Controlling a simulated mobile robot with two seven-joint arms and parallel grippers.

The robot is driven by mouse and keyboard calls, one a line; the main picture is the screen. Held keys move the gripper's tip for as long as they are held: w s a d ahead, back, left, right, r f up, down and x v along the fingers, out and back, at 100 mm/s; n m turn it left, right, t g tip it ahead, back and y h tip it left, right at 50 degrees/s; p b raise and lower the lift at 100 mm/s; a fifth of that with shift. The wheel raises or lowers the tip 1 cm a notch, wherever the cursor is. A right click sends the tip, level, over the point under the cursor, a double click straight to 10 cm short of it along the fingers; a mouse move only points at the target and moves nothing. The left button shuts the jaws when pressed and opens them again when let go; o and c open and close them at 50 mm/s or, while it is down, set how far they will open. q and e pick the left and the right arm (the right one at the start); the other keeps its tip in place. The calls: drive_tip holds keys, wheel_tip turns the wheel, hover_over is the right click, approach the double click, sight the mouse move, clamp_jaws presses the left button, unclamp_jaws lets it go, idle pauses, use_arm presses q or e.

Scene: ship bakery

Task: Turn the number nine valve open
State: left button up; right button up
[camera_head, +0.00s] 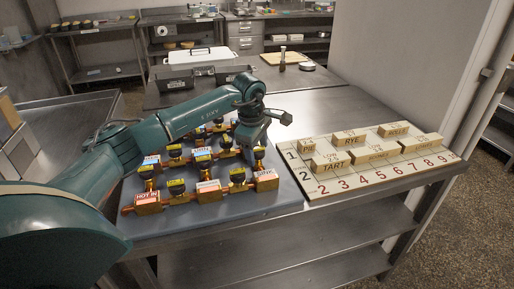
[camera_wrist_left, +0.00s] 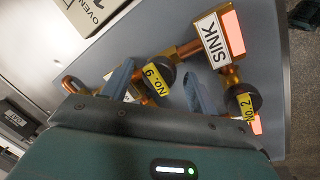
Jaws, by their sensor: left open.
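The number nine valve (camera_wrist_left: 158,76) shows in the left wrist view, with a dark round knob and a yellow tag reading "No. 9". It sits on a copper pipe by the block labelled SINK (camera_wrist_left: 213,42). My left gripper (camera_wrist_left: 157,84) is open, with one finger on each side of this valve; I cannot tell whether either finger touches it. In the head view my left gripper (camera_head: 251,153) points down over the right part of the pipe board (camera_head: 285,192) and hides part of the valves there. My right gripper is in neither view.
A number two valve (camera_wrist_left: 244,103) stands close beside the right finger. Several other valves and brass blocks fill the board. A numbered board (camera_head: 325,186) with labelled wooden blocks lies to its right.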

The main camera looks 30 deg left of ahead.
use_arm(q)
drive_tip(key=c, duration=0.9)
drive_tip(key=shift+c, duration=0.2)
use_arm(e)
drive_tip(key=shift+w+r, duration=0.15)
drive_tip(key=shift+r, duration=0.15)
